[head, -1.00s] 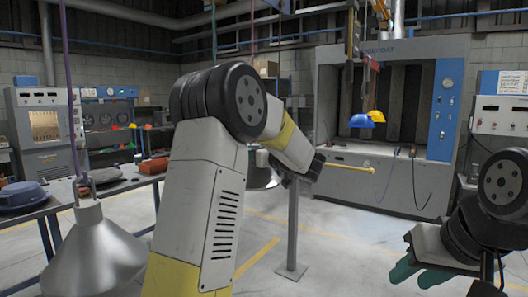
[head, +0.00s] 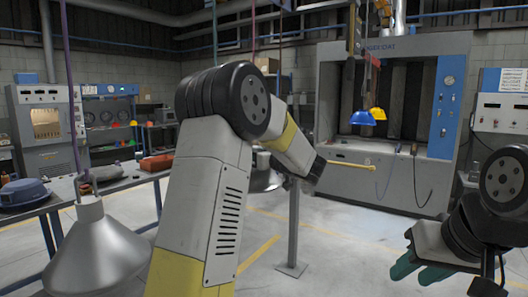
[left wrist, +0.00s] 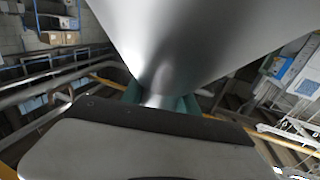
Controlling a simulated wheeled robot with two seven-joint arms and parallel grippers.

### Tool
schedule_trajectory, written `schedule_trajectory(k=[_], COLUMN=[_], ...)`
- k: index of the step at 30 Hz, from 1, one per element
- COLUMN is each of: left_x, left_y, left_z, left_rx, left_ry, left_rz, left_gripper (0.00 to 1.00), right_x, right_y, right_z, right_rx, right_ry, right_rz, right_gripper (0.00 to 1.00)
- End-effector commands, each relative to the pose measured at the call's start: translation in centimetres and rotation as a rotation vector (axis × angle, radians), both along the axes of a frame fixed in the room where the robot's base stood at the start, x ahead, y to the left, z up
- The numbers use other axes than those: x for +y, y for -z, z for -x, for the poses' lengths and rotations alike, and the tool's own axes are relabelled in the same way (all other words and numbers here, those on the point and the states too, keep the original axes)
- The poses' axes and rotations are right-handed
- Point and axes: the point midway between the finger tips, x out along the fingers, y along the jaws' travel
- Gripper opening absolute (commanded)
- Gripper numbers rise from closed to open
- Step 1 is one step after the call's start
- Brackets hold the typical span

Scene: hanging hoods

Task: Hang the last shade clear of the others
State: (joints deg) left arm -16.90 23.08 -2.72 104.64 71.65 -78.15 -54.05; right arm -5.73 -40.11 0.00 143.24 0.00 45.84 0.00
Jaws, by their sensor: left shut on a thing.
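My left gripper (left wrist: 160,98) is shut on the narrow neck of a smooth grey metal shade (left wrist: 190,40); the teal fingers show on both sides of it. In the head view my left forearm hides this gripper. A grey rounded piece (head: 262,178) shows behind the forearm; I cannot tell whether it is the held shade. Another silver cone shade (head: 98,255) hangs at the left from a purple strap (head: 68,90). A blue shade (head: 362,118) and a yellow shade (head: 378,113) hang close together further back. My right gripper (head: 418,270) looks open and empty at the lower right.
A yellow rod (head: 350,165) juts right near my left forearm, beside a grey post (head: 293,225). A large booth (head: 400,175) stands behind.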

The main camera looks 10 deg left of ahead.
Motion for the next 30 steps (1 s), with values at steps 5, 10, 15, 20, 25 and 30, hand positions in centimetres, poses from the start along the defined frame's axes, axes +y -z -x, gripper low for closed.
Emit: schedule_trajectory(k=[5, 10, 15, 20, 25, 30], left_x=[0.00, 0.00, 0.00, 0.00, 0.00, 0.00], left_y=[0.36, 0.70, 1.04, 0.99, 0.99, 1.00], left_z=[-0.01, -0.01, 0.00, 0.00, 0.00, 0.00], left_rx=[-0.001, -0.001, 0.000, -0.001, -0.001, -0.001], left_ry=[0.000, 0.000, 0.000, 0.000, 0.000, 0.000], left_rz=[-0.001, -0.001, -0.001, -0.001, -0.001, -0.001], left_gripper=[0.00, 0.00, 0.00, 0.00, 0.60, 0.62], right_x=[0.00, 0.00, 0.00, 0.00, 0.00, 0.00], right_y=[0.00, 0.00, 0.00, 0.00, 0.00, 0.00], right_z=[0.00, 0.00, 0.00, 0.00, 0.00, 0.00], right_rx=[0.000, 0.000, 0.000, 0.000, 0.000, 0.000], right_ry=[0.000, 0.000, 0.000, 0.000, 0.000, 0.000], right_rz=[0.000, 0.000, 0.000, 0.000, 0.000, 0.000], right_gripper=[0.36, 0.36, 0.36, 0.36, 0.36, 0.36])
